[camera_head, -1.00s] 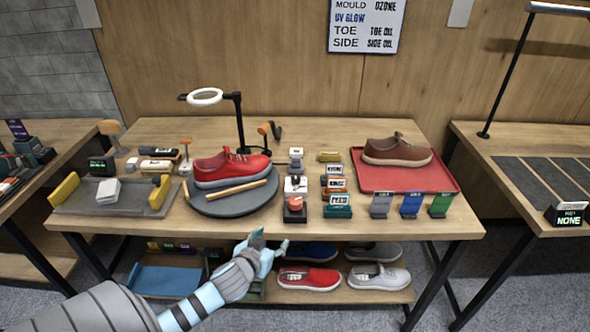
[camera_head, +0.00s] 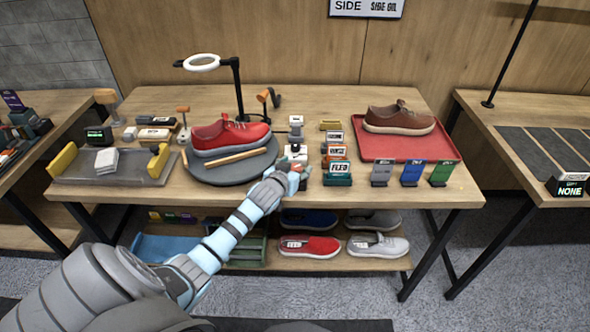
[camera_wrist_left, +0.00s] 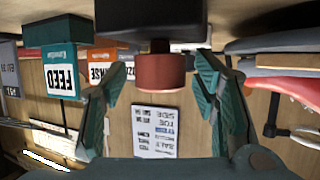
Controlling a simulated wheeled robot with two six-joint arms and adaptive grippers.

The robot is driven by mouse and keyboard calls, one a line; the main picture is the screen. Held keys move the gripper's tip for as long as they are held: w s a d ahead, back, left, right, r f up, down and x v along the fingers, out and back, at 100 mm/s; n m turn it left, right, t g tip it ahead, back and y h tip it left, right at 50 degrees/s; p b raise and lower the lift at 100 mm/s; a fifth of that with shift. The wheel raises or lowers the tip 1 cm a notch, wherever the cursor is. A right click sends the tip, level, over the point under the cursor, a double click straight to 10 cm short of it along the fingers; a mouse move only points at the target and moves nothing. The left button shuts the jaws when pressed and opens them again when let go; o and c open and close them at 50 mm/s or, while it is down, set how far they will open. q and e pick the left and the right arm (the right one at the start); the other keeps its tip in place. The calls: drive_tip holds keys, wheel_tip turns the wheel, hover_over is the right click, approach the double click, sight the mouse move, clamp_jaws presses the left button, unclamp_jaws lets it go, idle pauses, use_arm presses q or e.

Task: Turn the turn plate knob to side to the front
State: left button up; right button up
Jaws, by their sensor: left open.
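The turn plate knob, a short red cylinder (camera_wrist_left: 160,74) on a black base (camera_wrist_left: 150,20), shows in the upside-down left wrist view. My left gripper (camera_head: 297,172) is open at the table's front edge, right of the turn plate, and largely hides the knob in the head view. In the wrist view its two green fingers stand on either side of the knob with gaps; I cannot tell whether they touch it. The round grey turn plate (camera_head: 222,178) carries a red sneaker (camera_head: 232,136) and a wooden stick (camera_head: 238,155). My right gripper is not in view.
Small labelled blocks, including a green FEED block (camera_head: 338,176), stand just right of my gripper. A red tray (camera_head: 446,150) holds a brown shoe (camera_head: 398,118). A ring lamp (camera_head: 202,62) stands behind the plate. Shoes sit on the shelf below.

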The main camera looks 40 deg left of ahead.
use_arm(q)
drive_tip(key=shift+c, duration=0.6)
drive_tip(key=c, duration=1.1)
drive_tip(key=shift+o, duration=0.2)
drive_tip(key=shift+s+m+h+p, duration=0.1)
drive_tip(key=shift+m+h+p, duration=0.2)
drive_tip(key=shift+h+p, duration=0.15)
drive_tip(key=shift+a+m+h, duration=0.1)
drive_tip(key=shift+m+h, duration=0.25)
drive_tip(key=shift+m, duration=0.05)
drive_tip(key=m+h+b, duration=0.1)
drive_tip(key=h+b, duration=0.1)
drive_tip(key=b, duration=0.3)
drive_tip(key=m+h+b, duration=0.1)
drive_tip(key=m+b, duration=0.1)
drive_tip(key=b, duration=0.3)
drive_tip(key=shift+f+t+h+b, duration=0.35)
drive_tip(key=shift+t+h+b, duration=0.05)
drive_tip(key=shift+r+m, duration=0.15)
drive_tip(key=shift+m, duration=0.15)
drive_tip(key=shift+r, duration=0.15)
drive_tip(key=o, duration=1.2)
